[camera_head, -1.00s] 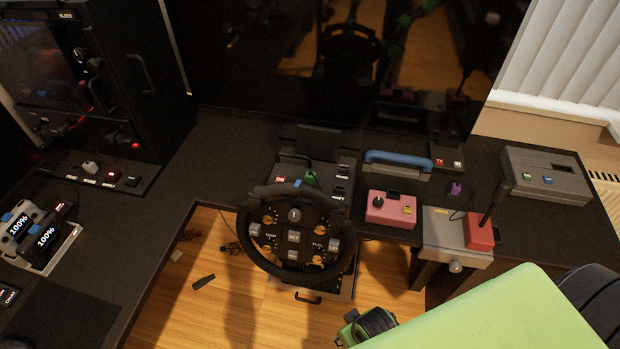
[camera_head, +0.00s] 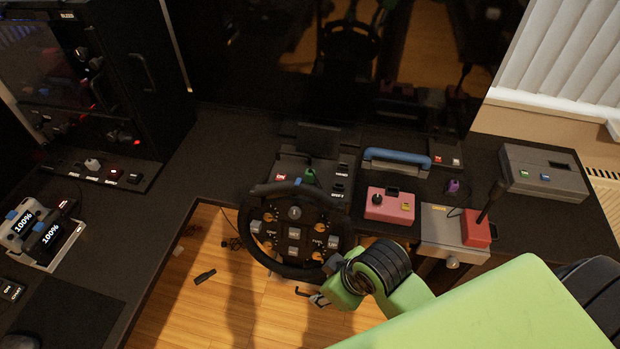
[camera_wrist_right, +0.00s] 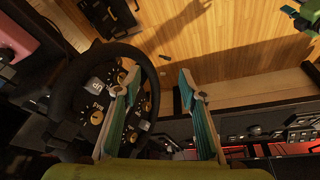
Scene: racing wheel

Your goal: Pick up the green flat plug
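A small green piece (camera_head: 310,176) stands on the wheel base behind the steering wheel; I cannot tell if it is the green flat plug. No other clear plug in green shows. My right gripper (camera_head: 318,298) is at the lower right of the steering wheel (camera_head: 294,232), partly hidden by its own green wrist. In the right wrist view its two teal-padded fingers (camera_wrist_right: 157,76) are apart and empty, with the wheel (camera_wrist_right: 62,100) behind the left finger. Green parts at the top right edge of that view may be my left gripper; its fingers are not clear.
A pink box (camera_head: 390,205), a blue handle (camera_head: 397,159), a purple piece (camera_head: 453,186) and a red joystick base (camera_head: 476,229) stand on the right of the desk. A grey box (camera_head: 545,173) is farther right. A dark piece (camera_head: 205,276) lies on the open wooden floor.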

